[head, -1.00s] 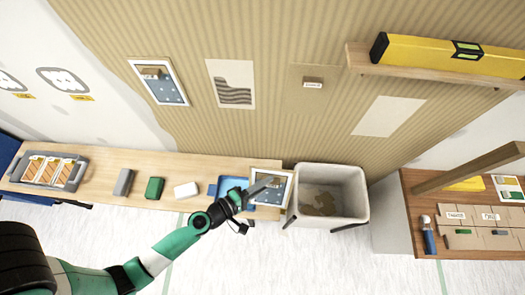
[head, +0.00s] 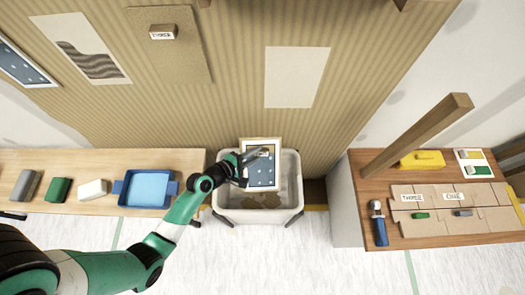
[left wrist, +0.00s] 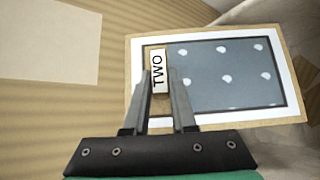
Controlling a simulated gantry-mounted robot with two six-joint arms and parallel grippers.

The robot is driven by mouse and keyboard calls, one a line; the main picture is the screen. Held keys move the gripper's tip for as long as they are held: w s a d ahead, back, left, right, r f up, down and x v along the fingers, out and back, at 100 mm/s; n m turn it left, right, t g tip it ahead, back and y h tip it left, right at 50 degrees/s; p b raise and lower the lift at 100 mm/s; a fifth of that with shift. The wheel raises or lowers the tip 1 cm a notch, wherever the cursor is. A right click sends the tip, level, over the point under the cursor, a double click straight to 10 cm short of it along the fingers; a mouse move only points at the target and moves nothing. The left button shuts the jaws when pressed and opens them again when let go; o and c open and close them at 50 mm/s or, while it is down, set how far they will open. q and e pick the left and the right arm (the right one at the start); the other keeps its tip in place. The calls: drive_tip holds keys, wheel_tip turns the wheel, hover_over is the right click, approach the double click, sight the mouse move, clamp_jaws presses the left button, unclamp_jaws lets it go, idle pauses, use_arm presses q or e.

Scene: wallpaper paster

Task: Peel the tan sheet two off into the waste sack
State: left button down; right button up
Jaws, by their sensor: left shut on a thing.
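My left gripper (head: 258,155) is shut on a small tab marked TWO, which shows in the left wrist view (left wrist: 158,73). The tab is at one edge of sheet two (head: 262,177), a tan-edged sheet with a white border and a grey-blue panel with white dots. It also shows in the left wrist view (left wrist: 225,76). In the head view the sheet overlaps the mouth of the pale waste sack (head: 258,217), with tan scraps inside. I cannot tell how high it is above the sack. My right gripper is not in view.
A bench with a blue tray (head: 147,190) and several blocks stands left of the sack. A wooden table (head: 353,190) with a tan board and an upright post stands to the right. The striped wall behind carries a tan sheet marked THREE (head: 190,65).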

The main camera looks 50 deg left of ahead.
sight(261, 169)
use_arm(q)
drive_tip(key=shift+s+a+f, duration=0.4)
drive_tip(key=shift+a+f, duration=0.15)
drive_tip(key=shift+a, duration=0.25)
drive_tip(key=shift+s+a+r+n, duration=0.1)
drive_tip(key=shift+s+n, duration=0.05)
drive_tip(key=shift+n, duration=0.15)
drive_tip(key=shift+w+d, duration=0.2)
drive_tip(key=shift+s+r, duration=0.1)
wheel_tip(261, 169, down, 10)
drive_tip(key=b, duration=0.8)
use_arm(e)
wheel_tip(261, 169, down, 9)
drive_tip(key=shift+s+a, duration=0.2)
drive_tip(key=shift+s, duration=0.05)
